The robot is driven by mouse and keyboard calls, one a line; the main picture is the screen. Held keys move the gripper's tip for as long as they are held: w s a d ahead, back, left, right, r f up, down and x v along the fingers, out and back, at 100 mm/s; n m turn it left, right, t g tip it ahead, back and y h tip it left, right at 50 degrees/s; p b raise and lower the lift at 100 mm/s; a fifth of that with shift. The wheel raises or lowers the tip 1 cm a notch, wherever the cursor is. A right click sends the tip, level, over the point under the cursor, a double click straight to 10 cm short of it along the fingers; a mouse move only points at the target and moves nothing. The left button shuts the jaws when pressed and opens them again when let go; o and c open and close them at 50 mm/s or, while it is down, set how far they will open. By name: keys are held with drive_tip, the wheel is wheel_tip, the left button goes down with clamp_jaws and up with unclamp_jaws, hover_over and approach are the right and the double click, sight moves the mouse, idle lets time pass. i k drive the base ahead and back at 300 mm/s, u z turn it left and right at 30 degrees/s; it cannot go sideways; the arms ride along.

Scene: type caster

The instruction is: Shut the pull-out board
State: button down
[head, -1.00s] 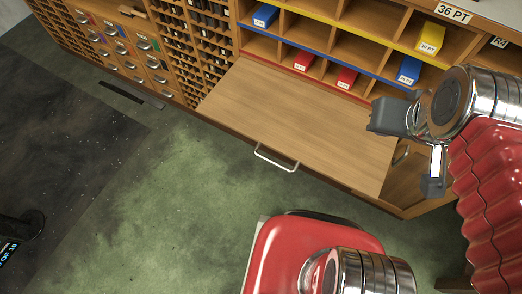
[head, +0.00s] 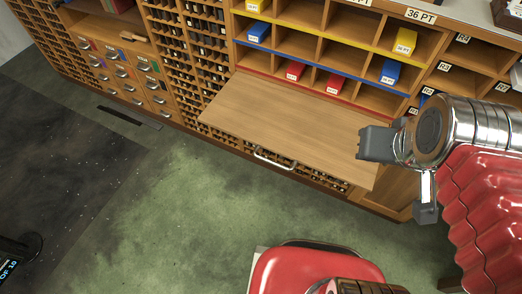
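The pull-out board (head: 285,120) is a flat wooden panel sticking out of the type cabinet below the pigeonholes. A metal bar handle (head: 273,160) is on its front edge. The board is partly out, with its top bare. My gripper (head: 402,178) is at the board's right end, in front of the cabinet. Its two dark fingers stand wide apart with nothing seen between them. One finger overlaps the board's right edge in the picture. I cannot tell whether it touches the board.
Pigeonholes (head: 345,47) with blue, red and yellow boxes stand above the board. Small-drawer units (head: 125,75) are at the left. Green floor (head: 170,200) in front is clear. My red body shows at the bottom. A dark object (head: 20,235) stands at the lower left.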

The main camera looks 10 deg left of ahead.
sight(321, 135)
drive_tip(key=u, duration=0.8)
drive_tip(key=i, duration=0.5)
drive_tip(key=u, duration=1.9)
